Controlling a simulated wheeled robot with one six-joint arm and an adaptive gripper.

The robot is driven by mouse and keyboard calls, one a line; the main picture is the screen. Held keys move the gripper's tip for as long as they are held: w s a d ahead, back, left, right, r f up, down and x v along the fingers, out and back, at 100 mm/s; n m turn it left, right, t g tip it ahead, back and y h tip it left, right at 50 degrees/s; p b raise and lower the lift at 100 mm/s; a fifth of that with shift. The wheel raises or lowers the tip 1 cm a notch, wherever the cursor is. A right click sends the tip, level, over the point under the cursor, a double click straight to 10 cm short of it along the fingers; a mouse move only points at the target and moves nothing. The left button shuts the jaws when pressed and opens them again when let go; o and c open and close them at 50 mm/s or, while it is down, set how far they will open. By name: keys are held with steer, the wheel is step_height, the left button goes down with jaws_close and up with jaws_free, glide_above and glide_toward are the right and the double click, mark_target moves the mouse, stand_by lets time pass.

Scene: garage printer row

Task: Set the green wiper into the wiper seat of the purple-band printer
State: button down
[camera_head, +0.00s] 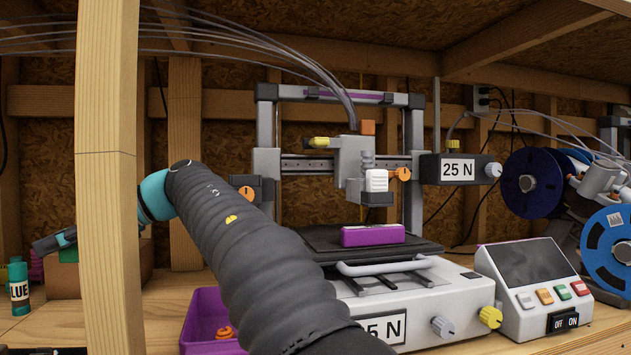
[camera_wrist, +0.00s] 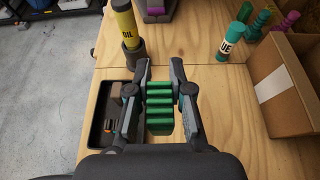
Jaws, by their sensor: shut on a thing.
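My gripper (camera_wrist: 160,82) is shut on the green wiper (camera_wrist: 160,112), a ribbed green piece between the two fingers in the wrist view. In the head view my gripper (camera_head: 56,243) is at the far left, beyond a wooden post, with a bit of green (camera_head: 68,255) beside it. The purple-band printer (camera_head: 340,93) stands at the centre, well to the right of my gripper. A purple block (camera_head: 372,236) lies on its dark bed (camera_head: 325,240). I cannot make out the wiper seat; my arm hides the printer's front left.
A wooden post (camera_head: 108,150) stands between my gripper and the printer. A purple bin (camera_head: 200,318) is at the printer's front left. Glue (camera_wrist: 230,42), an oil bottle (camera_wrist: 125,22), a dark tray (camera_wrist: 103,125) and a cardboard box (camera_wrist: 280,85) surround my gripper.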

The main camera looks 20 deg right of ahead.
mark_target(70, 252)
steer(key=shift+s+d+b, duration=0.7)
steer(key=shift+s, duration=0.6)
steer(key=shift+s+d+b, duration=0.65)
steer(key=shift+s+d, duration=0.1)
steer(key=shift+s, duration=0.55)
steer(key=shift+s+d+b, duration=0.7)
steer(key=shift+s, duration=0.6)
